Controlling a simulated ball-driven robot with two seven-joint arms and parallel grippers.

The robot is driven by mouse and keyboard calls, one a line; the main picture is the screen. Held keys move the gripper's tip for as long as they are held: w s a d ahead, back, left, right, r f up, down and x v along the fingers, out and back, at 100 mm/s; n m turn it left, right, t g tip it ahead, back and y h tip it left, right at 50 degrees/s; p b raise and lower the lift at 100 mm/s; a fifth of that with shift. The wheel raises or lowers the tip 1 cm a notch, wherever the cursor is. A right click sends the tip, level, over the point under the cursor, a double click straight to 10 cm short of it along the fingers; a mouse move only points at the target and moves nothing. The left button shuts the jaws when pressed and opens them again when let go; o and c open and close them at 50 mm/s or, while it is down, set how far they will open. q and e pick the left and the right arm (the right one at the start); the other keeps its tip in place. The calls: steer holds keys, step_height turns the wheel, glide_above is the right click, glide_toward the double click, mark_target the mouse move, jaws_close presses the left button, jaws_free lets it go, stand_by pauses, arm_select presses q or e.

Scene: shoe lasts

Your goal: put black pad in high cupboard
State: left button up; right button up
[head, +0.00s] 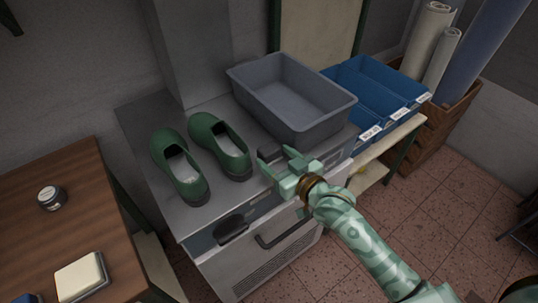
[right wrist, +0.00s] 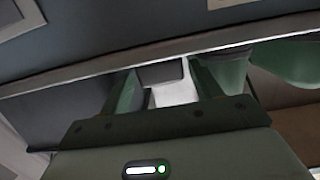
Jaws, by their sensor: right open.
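A small dark block, likely the black pad (head: 269,155), lies on the grey metal top between the green shoes and the grey tub. In the right wrist view a dark block (right wrist: 162,72) shows between the fingers. My right gripper (head: 276,172) is open, with its fingers toward the block from the front right. I cannot tell whether they touch it. My left gripper is not in view. No high cupboard can be made out in these views.
Two green shoes (head: 219,145) stand left of the block, and a grey tub (head: 290,95) stands behind it. A dark handle-like piece (head: 232,228) is on the cabinet front (head: 262,258). Blue bins (head: 378,85) are to the right. A wooden table (head: 60,225) is at left.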

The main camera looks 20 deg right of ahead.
steer(key=shift+x, duration=1.1)
steer(key=c, duration=0.8)
steer(key=shift+c, duration=0.2)
